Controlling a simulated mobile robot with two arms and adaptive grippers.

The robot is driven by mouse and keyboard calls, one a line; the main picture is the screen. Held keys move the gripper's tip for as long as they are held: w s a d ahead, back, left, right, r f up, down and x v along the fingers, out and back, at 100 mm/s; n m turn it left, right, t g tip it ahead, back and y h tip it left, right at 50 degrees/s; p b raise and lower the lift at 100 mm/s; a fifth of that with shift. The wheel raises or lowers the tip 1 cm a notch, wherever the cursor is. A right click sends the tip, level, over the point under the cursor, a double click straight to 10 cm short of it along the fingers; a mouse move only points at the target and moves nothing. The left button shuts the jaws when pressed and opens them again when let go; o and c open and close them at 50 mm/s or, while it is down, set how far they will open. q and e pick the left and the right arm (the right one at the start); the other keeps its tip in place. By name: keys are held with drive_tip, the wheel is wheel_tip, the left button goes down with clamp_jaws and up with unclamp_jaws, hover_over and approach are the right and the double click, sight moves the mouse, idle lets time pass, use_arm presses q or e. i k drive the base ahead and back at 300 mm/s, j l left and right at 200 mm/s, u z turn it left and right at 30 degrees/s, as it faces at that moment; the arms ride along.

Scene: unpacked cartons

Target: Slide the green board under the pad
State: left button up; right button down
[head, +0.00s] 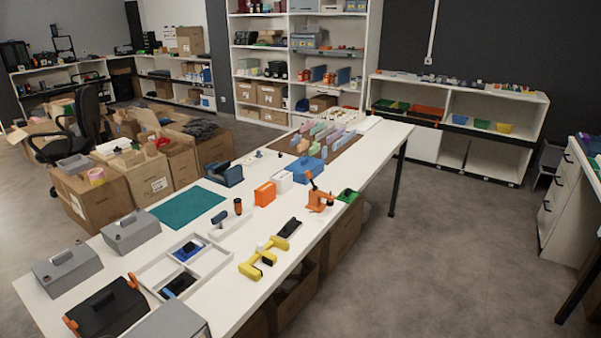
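A flat teal-green rectangle (188,208), which looks like the green board, lies on the white table (330,215) near its left edge. Its top is bare. I cannot tell which thing is the pad; nothing clearly pad-like lies over or against the green rectangle. Neither of my grippers shows in the head view.
Grey boxes (131,232) and a black case with orange latches (105,308) stand at the near left. A white divided tray (222,262), a yellow tool (263,257) and an orange box (265,193) are nearby. Cartons (92,198) crowd the left; floor (440,250) on the right is clear.

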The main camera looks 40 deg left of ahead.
sight(348, 195)
drive_tip(key=i+u, duration=0.45)
drive_tip(key=i+l+u, duration=0.15)
drive_tip(key=i+u, duration=0.2)
drive_tip(key=u, duration=0.15)
drive_tip(key=i+l+u, duration=0.3)
drive_tip(key=u, duration=0.15)
drive_tip(key=i+l+u, duration=0.3)
drive_tip(key=l+u, duration=0.2)
